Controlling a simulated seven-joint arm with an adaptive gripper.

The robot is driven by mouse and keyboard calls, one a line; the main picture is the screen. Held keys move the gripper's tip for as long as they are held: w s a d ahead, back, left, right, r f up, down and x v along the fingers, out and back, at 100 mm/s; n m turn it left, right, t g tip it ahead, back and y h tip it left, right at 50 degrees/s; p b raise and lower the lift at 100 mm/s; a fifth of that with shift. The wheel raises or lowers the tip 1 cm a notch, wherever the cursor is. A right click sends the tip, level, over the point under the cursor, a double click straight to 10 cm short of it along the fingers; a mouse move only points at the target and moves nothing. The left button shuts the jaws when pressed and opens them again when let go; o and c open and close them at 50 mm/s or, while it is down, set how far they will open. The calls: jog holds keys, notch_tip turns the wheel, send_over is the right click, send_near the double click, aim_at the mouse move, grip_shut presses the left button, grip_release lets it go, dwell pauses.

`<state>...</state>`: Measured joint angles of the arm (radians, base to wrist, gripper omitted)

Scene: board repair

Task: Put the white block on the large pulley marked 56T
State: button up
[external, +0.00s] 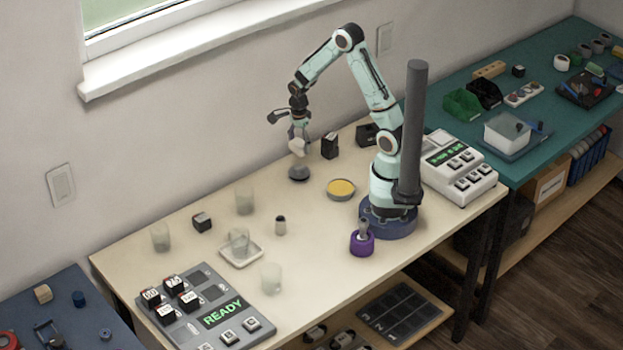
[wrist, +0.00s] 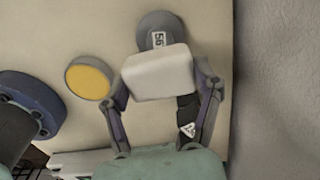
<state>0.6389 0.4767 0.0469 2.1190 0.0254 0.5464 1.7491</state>
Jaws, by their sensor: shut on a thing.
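The white block (wrist: 158,72) is between the two fingers of my gripper (wrist: 160,84) in the wrist view. In the external view my gripper (external: 298,138) holds the white block (external: 298,147) above the table. The large pulley (external: 299,173) is a dark grey disc on the table just below the block. In the wrist view the pulley (wrist: 153,18) shows beyond the block, with a white "56" label partly hidden by the block. The block appears apart from the pulley, with a small gap in the external view.
A yellow-topped round tin (external: 341,188) stands right of the pulley. A black box (external: 330,146) stands close behind it to the right. Frosted cups (external: 244,200), a small dark cube (external: 202,221) and a purple holder (external: 361,243) stand nearer.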

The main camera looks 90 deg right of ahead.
aim_at(299, 167)
jog(key=shift+f, duration=2.8)
jog(key=shift+f, duration=0.1)
jog(key=o, duration=1.1)
jog(key=shift+o, duration=0.2)
